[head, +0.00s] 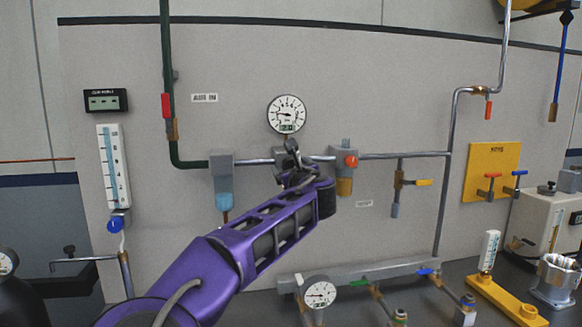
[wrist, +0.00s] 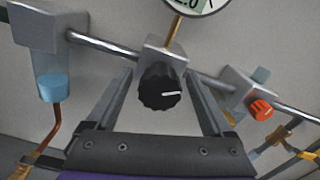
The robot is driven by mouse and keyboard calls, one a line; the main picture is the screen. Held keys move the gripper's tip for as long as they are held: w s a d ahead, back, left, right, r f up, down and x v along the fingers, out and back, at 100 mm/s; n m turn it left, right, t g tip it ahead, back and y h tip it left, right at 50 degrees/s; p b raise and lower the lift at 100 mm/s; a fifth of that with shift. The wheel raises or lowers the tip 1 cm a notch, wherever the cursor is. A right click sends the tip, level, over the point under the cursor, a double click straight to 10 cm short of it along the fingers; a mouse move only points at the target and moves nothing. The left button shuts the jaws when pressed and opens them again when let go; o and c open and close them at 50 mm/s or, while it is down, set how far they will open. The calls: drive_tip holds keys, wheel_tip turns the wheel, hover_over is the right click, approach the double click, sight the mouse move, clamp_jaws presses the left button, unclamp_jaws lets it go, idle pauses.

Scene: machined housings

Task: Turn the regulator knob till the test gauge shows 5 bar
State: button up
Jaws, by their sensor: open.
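The regulator knob (wrist: 160,88) is black with a white pointer line aimed right in the wrist view. It sits on a grey block in the pipe. My gripper (wrist: 160,78) is open, with one finger on each side of the knob and gaps visible. In the head view my gripper (head: 293,158) covers the knob. A round white gauge (head: 287,114) stands above the regulator, its needle pointing left. Its small digital display is cut off in the wrist view and ends in 0. Another round gauge (head: 320,293) is on the lower manifold; I cannot tell which is the test gauge.
A filter with a blue bowl (head: 224,202) hangs left of the regulator. A block with an orange-red knob (head: 350,161) is close on the right, also seen in the wrist view (wrist: 261,109). A yellow-handled valve (head: 422,183) is farther right. The panel below is mostly clear.

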clamp_jaws()
drive_tip(key=shift+m, duration=0.4)
drive_tip(key=m+b, duration=0.1)
drive_tip(key=m, duration=0.2)
drive_tip(key=shift+m, duration=0.3)
drive_tip(key=m+b, duration=0.2)
drive_tip(key=m, duration=0.2)
drive_tip(key=shift+d+f+m, duration=0.1)
drive_tip(key=shift+m, duration=0.2)
drive_tip(key=m+b, duration=0.2)
drive_tip(key=m, duration=0.2)
drive_tip(key=shift+m+b, duration=1.15)
drive_tip(key=shift+m, duration=1.25)
